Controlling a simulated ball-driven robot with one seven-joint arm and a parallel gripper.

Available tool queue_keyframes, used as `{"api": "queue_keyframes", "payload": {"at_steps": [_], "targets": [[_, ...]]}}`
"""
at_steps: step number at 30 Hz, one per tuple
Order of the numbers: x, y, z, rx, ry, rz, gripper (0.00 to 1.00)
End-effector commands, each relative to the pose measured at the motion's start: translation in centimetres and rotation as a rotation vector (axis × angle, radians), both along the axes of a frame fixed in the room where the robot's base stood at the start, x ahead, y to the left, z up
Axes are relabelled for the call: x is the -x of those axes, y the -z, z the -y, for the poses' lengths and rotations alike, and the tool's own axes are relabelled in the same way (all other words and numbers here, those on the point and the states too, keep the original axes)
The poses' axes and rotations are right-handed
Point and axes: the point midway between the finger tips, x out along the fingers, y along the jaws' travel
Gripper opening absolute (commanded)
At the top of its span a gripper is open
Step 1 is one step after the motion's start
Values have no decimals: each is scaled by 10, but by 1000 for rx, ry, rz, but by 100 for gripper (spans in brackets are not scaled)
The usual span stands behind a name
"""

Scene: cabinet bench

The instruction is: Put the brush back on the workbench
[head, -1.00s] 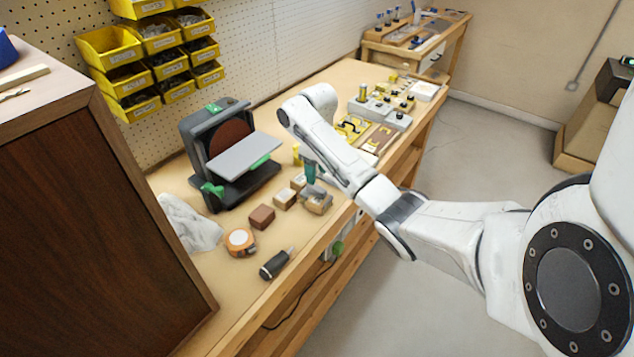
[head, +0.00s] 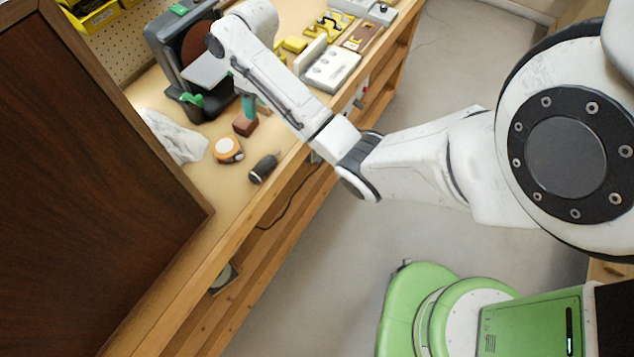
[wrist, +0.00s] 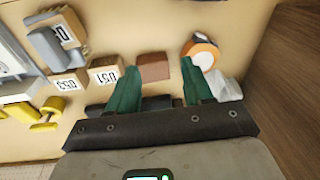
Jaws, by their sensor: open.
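I cannot pick out a brush with certainty in either view. A short dark-handled tool (head: 263,168) lies on the workbench (head: 205,185) near its front edge; its kind is unclear. My gripper (head: 248,105) points down over the bench in the head view, close to a brown block (head: 245,122). In the wrist view my gripper (wrist: 158,66) has its two green fingers apart, with the brown block (wrist: 153,67) seen between them and nothing held. A dark strip shows low between the fingers, partly hidden and unclear.
An orange-and-white tape measure (head: 227,149) and a crumpled pale cloth (head: 175,135) lie left of the gripper. A sander (head: 185,50) stands behind. Numbered blocks (wrist: 104,75) lie left in the wrist view. A dark wooden cabinet (head: 85,190) borders the left side.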

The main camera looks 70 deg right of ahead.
Motion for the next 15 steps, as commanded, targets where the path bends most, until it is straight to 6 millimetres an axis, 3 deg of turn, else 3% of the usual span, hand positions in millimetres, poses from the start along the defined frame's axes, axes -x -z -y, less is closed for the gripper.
{"api": "queue_keyframes", "payload": {"at_steps": [1,6,10,12,15], "targets": [[0,16,-43,-27,-22,15,51],[29,51,-140,-64,-43,42,51],[76,71,-191,-62,-46,31,51],[107,78,-208,-45,-49,19,51],[150,82,-219,-5,-53,-1,51]]}}
